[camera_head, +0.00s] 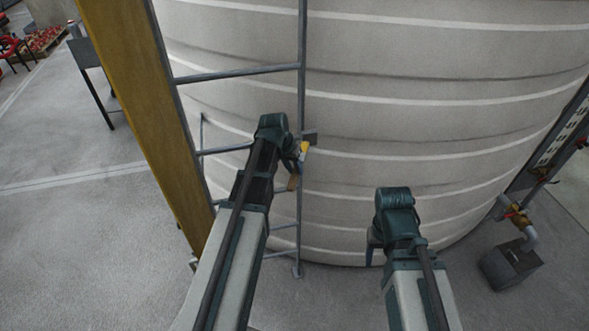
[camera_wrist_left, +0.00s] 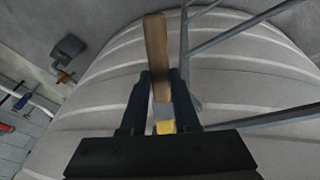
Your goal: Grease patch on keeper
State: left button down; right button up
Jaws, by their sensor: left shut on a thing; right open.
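My left gripper (camera_head: 299,160) is shut on a tool with a wooden handle (camera_head: 293,182) and a yellow part (camera_head: 304,148), beside the ladder rail. In the left wrist view, the wooden handle (camera_wrist_left: 156,50) stands out between the two dark fingers, with the yellow part (camera_wrist_left: 165,127) near the palm. A small dark grey block (camera_head: 309,138) shows at the ladder rail just beyond the gripper; I cannot tell whether it is the keeper or whether the tool touches it. No grease patch can be made out. My right gripper (camera_head: 373,248) is empty, low before the tank and partly hidden by its wrist.
A large pale ribbed tank (camera_head: 430,120) fills the background. A grey metal ladder (camera_head: 301,90) stands against it, with a thick yellow post (camera_head: 145,100) to the left. A pipe with a valve (camera_head: 518,216) stands at the right. Open floor lies at the left.

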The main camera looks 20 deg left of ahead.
pick_arm(q)
jog(key=w+d, duration=0.2)
jog(key=d, duration=0.1)
jog(key=shift+w+d, duration=0.15)
jog(key=shift+d, duration=0.05)
dwell(0.4)
jog(key=shift+s+a, duration=0.6)
jog(key=shift+a, duration=0.25)
jog(key=shift+s+a, duration=0.6)
jog(key=shift+a, duration=0.25)
jog(key=shift+d, duration=0.1)
jog(key=shift+s+d, duration=0.55)
jog(key=shift+s, duration=0.3)
jog(key=shift+s+d, duration=0.55)
jog(key=shift+s, duration=0.25)
jog(key=shift+s+d, duration=0.55)
jog(key=shift+s, duration=0.3)
